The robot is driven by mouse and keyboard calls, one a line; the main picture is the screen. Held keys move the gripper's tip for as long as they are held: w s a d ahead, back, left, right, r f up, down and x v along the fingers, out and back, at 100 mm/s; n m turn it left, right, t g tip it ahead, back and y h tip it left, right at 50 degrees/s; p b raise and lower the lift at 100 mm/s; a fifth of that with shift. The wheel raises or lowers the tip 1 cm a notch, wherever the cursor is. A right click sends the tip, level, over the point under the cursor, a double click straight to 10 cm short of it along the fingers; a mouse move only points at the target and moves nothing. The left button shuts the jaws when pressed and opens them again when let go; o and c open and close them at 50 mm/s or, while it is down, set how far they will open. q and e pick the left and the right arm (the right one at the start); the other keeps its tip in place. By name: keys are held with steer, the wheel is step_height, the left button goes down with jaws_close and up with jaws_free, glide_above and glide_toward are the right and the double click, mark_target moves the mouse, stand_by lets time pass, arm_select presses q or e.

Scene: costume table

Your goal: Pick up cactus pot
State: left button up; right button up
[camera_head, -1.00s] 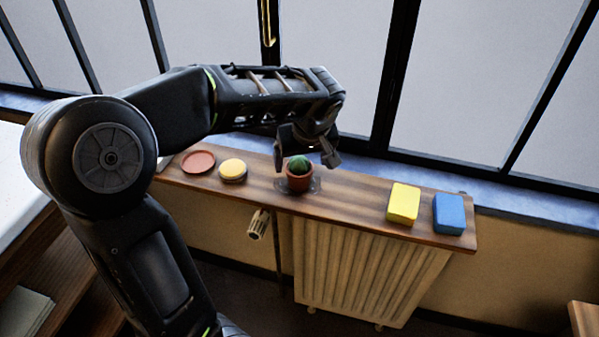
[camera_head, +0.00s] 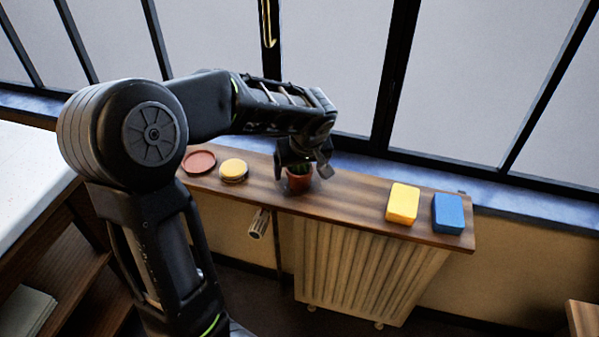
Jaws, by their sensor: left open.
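The cactus pot (camera_head: 299,184) is a small terracotta pot standing upright on the wooden shelf (camera_head: 345,200). Its green cactus is mostly hidden behind my gripper. My left gripper (camera_head: 303,171) is open and points down right over the pot, with its fingers around or just above the cactus. One fingertip shows to the right of the cactus. I cannot tell whether the fingers touch the pot. My right gripper is not in view.
On the shelf, a terracotta saucer (camera_head: 199,161) and a round yellow-topped item (camera_head: 233,170) lie left of the pot. A yellow block (camera_head: 403,203) and a blue block (camera_head: 448,213) lie to the right. The window frame (camera_head: 393,75) rises behind; a radiator (camera_head: 365,265) stands below.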

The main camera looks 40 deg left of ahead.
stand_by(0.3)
arm_select(q)
steer(key=c, duration=1.6)
steer(key=shift+r, duration=0.1)
steer(key=shift+c, duration=0.2)
step_height(320, 180, up, 10)
steer(key=shift+f, duration=0.1)
